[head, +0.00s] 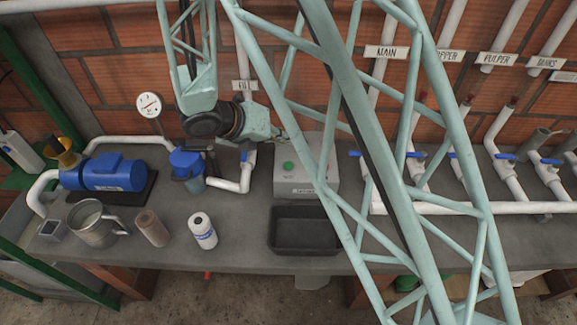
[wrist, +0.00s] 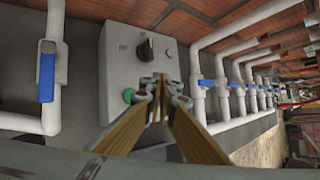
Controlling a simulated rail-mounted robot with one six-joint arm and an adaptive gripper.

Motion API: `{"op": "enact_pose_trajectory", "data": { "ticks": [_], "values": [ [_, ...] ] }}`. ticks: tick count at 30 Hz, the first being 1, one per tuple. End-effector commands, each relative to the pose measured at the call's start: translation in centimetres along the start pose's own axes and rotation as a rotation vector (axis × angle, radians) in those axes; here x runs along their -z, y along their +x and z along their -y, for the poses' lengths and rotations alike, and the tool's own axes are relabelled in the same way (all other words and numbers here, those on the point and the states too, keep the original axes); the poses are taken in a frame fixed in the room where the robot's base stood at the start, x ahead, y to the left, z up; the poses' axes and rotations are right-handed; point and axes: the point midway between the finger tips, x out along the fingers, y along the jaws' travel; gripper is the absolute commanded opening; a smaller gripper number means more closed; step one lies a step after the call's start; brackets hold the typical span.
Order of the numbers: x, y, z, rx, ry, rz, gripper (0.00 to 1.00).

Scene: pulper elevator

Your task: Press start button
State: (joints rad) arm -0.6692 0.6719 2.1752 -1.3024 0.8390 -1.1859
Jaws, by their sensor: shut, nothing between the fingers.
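The grey control box (head: 318,172) stands on the counter behind a dark basin, with a green start button (head: 288,166) on its face. The wrist view also shows the box (wrist: 118,62), with the green button (wrist: 129,96) at its lower part and a black knob (wrist: 146,48) beside small lettering. My gripper (wrist: 160,82) is shut and empty, its fingertips in front of the box, right of the green button in the wrist view. In the head view my gripper (head: 284,137) is near the back left of the box. I cannot tell whether the fingertips touch the box.
A white pipe with a blue-handled valve (wrist: 47,72) stands left of the box. More blue-handled valves (wrist: 207,84) line the right. A dark basin (head: 303,232) lies in front of the box.

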Motion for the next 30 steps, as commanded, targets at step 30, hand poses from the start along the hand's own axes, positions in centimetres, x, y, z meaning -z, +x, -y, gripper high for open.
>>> {"op": "enact_pose_trajectory", "data": {
  "ticks": [30],
  "values": [
    [3.6, 4.9, -3.6, 0.000, 0.000, 0.000, 0.00]
  ]
}}
